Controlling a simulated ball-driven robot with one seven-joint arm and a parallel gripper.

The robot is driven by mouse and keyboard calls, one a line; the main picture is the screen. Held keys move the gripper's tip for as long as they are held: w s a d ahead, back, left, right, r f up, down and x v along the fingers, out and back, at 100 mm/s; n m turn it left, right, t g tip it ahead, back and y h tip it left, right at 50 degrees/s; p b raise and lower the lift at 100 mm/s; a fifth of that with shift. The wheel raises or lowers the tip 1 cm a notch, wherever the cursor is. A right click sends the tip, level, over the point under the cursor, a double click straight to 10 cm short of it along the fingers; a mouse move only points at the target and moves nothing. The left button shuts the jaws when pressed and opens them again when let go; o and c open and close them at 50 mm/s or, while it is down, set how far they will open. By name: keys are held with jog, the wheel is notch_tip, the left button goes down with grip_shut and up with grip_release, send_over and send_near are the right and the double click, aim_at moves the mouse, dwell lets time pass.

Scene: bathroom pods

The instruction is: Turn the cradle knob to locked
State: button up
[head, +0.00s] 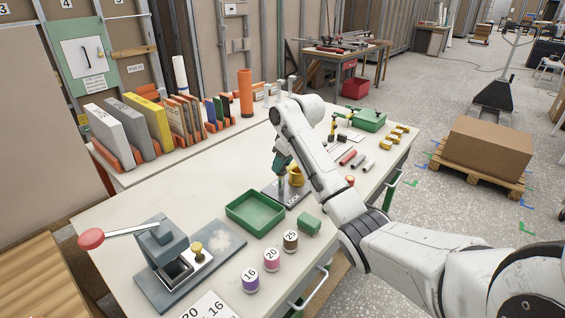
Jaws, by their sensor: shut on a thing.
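A dark plate (290,199) with white lettering that seems to read "LOCK" lies on the white workbench near its middle. A brass-coloured rounded piece (296,177) stands at its back, partly behind my arm. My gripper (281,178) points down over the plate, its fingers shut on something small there. This is probably the cradle knob, but the fingers and the arm hide it. I cannot tell which way the knob is turned.
A green tray (255,212) sits just left of the plate, with a small green block (310,226) in front. Numbered spools (271,259) stand near the front edge. A red-handled press (172,252) is at the front left. Binders (150,125) line the back.

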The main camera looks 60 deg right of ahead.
jog(key=c, duration=0.4)
jog(key=shift+c, duration=0.2)
